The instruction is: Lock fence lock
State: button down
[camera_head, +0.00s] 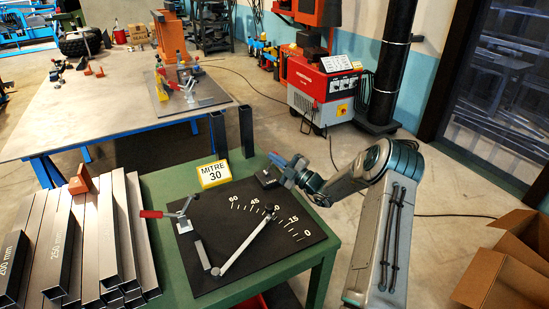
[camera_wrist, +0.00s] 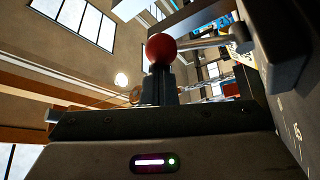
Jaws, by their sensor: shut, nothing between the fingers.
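The mitre fixture is a black plate (camera_head: 245,258) on the green table, with a white angle scale. A pale fence bar (camera_head: 245,246) lies across it, its far end near the middle scale marks. A small dark block with unreadable lettering (camera_head: 267,178) sits at the plate's far edge, beside my gripper (camera_head: 284,168). In the wrist view my gripper (camera_wrist: 159,82) is shut and empty. A red ball knob (camera_wrist: 162,48) on a pale lever (camera_wrist: 206,41) shows just beyond its fingertips; contact cannot be told. The knob is not distinguishable in the head view.
A yellow MITRE 30 sign (camera_head: 213,174) stands behind the plate. A red-handled toggle clamp (camera_head: 170,214) is at its left. Metal tubes (camera_head: 100,235) are stacked on the left. Cardboard boxes (camera_head: 505,262) stand at lower right.

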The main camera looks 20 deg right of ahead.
dwell(0.4)
notch_tip(320, 180, up, 3)
jog(key=s+a+p, duration=0.1)
jog(key=a+p, duration=0.2)
jog(key=p, duration=0.1)
jog(key=v, duration=0.3)
jog(key=b+v, duration=0.1)
jog(key=v, duration=0.3)
jog(key=f+b+v, duration=0.1)
jog(key=v, duration=0.2)
jog(key=shift+s, duration=0.2)
